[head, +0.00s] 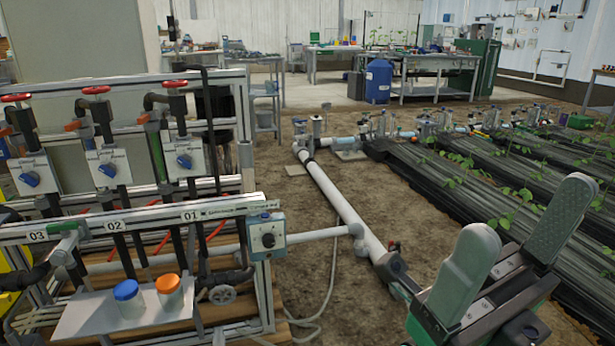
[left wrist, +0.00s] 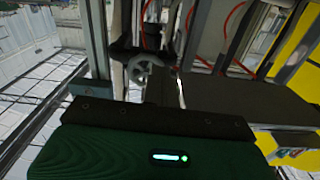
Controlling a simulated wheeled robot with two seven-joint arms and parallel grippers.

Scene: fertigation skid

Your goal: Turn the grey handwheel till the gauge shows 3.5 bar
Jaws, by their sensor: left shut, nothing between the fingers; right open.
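My right gripper (head: 518,243) is open and empty at the lower right of the head view. A grey box with a round dial or knob (head: 268,240) sits on the rack's right post; no pressure reading is legible.
A shelf plate (head: 90,318) holds a blue-lidded jar (head: 128,296) and an orange-lidded jar (head: 169,291) left of the handwheel. Panels with blue knobs (head: 107,169) and red-handled valves stand above. A white pipe (head: 340,200) runs along the open soil at right.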

